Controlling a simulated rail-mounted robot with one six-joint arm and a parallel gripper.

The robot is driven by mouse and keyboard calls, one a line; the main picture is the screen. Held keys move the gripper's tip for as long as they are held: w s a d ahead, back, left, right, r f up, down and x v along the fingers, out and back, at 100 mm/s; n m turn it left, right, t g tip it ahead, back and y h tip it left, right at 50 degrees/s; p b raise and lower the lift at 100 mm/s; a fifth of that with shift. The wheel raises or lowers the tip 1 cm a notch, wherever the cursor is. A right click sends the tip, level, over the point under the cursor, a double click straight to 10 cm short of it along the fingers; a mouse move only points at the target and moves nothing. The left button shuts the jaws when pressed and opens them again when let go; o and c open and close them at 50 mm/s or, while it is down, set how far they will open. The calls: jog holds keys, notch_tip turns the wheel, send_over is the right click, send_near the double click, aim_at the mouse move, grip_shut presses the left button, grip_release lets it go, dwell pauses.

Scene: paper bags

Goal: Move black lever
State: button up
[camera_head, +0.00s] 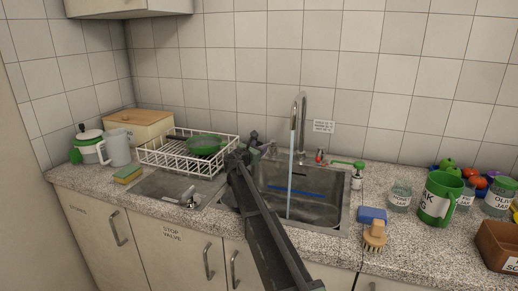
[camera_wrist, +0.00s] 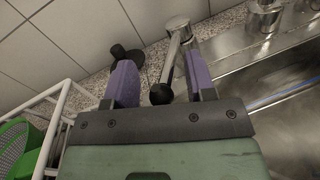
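The black lever, a metal stem ending in a round black knob (camera_wrist: 161,94), shows in the wrist view. Its stem rises to a metal fitting behind the sink. My gripper (camera_wrist: 158,58) is open, with one purple finger on each side of the knob and stem. I see a gap on the left; contact on the right is unclear. A separate black piece (camera_wrist: 126,52) stands on the counter behind the left finger. In the head view my arm reaches over the sink divider, and it largely hides the lever.
Water runs from the tall tap (camera_head: 302,120) into the right basin (camera_head: 330,212). A white dish rack (camera_head: 160,158) with a green pan (camera_head: 204,144) stands left of my gripper.

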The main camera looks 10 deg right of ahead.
jog(key=shift+s, duration=0.1)
jog(key=shift+s+a, duration=0.15)
jog(key=shift+s, duration=0.05)
jog(key=v, duration=1)
jog(key=shift+a, duration=0.15)
jog(key=shift+r, duration=0.1)
